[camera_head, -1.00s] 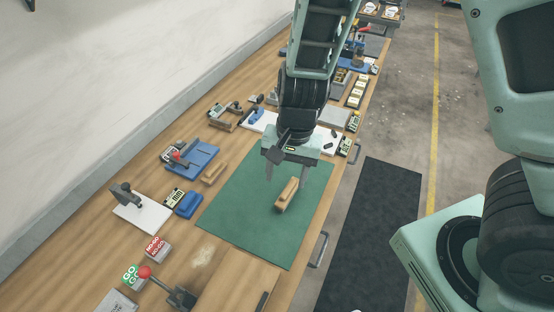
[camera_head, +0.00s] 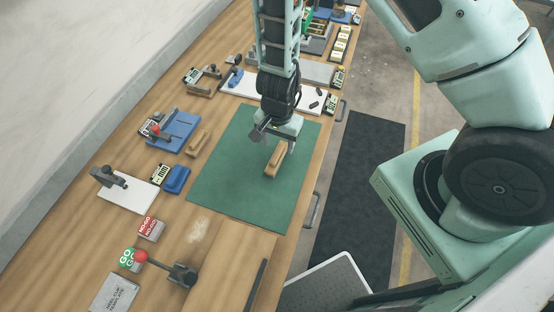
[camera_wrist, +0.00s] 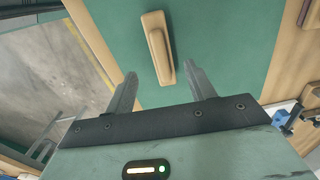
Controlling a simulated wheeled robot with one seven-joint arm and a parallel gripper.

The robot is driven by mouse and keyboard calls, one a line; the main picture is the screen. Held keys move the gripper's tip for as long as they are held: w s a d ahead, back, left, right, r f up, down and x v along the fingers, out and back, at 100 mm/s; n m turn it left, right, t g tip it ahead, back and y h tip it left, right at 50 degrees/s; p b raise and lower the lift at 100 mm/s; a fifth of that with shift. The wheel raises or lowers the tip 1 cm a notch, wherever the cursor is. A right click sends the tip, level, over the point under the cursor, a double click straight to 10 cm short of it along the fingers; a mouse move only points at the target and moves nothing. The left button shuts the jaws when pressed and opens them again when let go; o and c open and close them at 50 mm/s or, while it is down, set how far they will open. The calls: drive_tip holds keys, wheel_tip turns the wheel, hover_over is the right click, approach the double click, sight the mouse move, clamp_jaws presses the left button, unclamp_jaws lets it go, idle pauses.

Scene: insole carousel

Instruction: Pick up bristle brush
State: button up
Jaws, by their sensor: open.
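A long wooden block-shaped piece, which looks like the bristle brush (camera_head: 274,162), lies on the green mat (camera_head: 225,180). In the wrist view the brush (camera_wrist: 157,48) lies lengthwise just beyond the fingertips, roughly in line with the gap between them. Its bristles cannot be made out. My gripper (camera_wrist: 161,73) is open and empty, with one finger on each side of the gap. In the head view my gripper (camera_head: 277,147) is above the mat at the brush's far end. Whether it touches the brush cannot be told there.
Left of the mat are another wooden piece (camera_head: 198,143), a blue fixture (camera_head: 178,130) and a small blue block (camera_head: 176,179). A white board (camera_head: 272,90) lies behind the mat. A red-knobbed lever (camera_head: 141,256) stands in front. The mat around the brush is clear.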

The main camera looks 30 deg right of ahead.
sight(277, 153)
drive_tip(key=shift+w+a+f, duration=0.1)
drive_tip(key=shift+a+f, duration=0.05)
drive_tip(key=shift+f, duration=2.7)
drive_tip(key=c, duration=1.1)
